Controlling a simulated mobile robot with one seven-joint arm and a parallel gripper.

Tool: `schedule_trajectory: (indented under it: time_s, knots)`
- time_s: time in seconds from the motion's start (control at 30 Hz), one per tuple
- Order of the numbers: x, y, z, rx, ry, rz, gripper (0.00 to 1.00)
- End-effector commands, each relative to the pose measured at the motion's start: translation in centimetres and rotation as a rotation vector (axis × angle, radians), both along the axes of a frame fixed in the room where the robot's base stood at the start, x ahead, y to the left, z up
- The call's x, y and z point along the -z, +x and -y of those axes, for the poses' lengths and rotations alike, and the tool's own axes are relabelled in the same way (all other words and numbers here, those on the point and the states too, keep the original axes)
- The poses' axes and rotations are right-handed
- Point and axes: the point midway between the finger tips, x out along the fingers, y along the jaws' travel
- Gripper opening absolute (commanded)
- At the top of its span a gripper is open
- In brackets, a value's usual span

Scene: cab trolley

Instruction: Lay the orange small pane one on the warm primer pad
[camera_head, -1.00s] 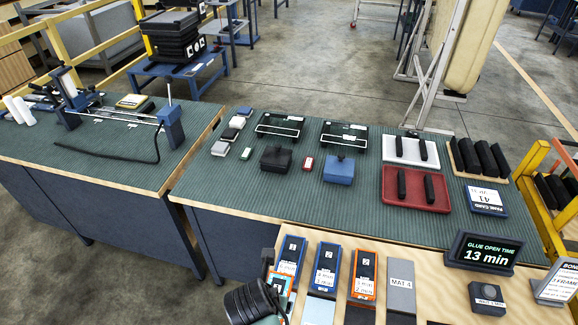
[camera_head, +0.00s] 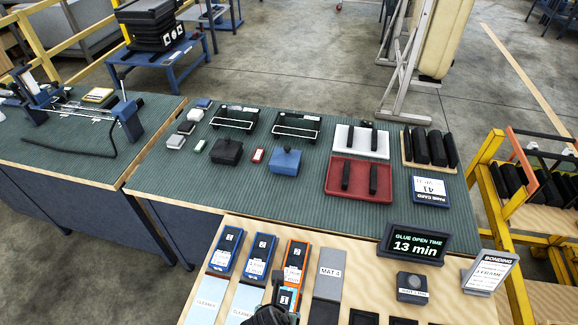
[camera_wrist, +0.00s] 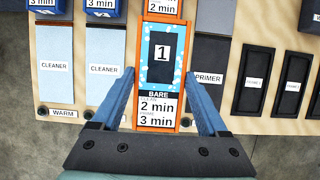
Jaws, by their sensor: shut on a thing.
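The orange small pane one (camera_wrist: 161,85) has an orange frame, a speckled light blue border, a dark centre with a "1" label, and a "BARE, clean 2 min, prime 3 min" card. My gripper (camera_wrist: 160,78) is shut on it, one blue finger along each long side. In the head view the pane (camera_head: 287,297) is at the bottom centre, with the gripper mostly cut off. It covers the spot between a cleaner pad and a dark pad marked PRIMER (camera_wrist: 209,79). Its height above the bench cannot be told. Which primer pad is warm cannot be read.
Two light blue cleaner pads (camera_wrist: 56,64) (camera_wrist: 106,62) lie left; a WARM tag (camera_wrist: 63,113) is below the first. Blue panes (camera_head: 228,250) (camera_head: 260,257), another orange pane (camera_head: 296,263) and the MAT 4 block (camera_head: 330,272) stand behind. Small dark pads (camera_wrist: 256,80) lie right.

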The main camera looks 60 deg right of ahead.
Motion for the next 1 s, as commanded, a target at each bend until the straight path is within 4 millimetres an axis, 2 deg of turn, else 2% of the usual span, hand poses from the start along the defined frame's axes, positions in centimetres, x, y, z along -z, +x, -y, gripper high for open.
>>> schedule_trajectory:
  time_s: [0.1, 0.3, 0.53, 1.0]
  knots:
    - [1.9, 0.1, 0.1, 0.002, 0.0, 0.0, 0.0]
    - [3.6, 0.1, 0.1, 0.001, -0.002, 0.001, 0.0]
    - [6.6, 0.1, 0.1, 0.002, -0.002, 0.001, 0.0]
    - [7.6, 0.1, 0.1, 0.001, -0.002, 0.002, 0.0]
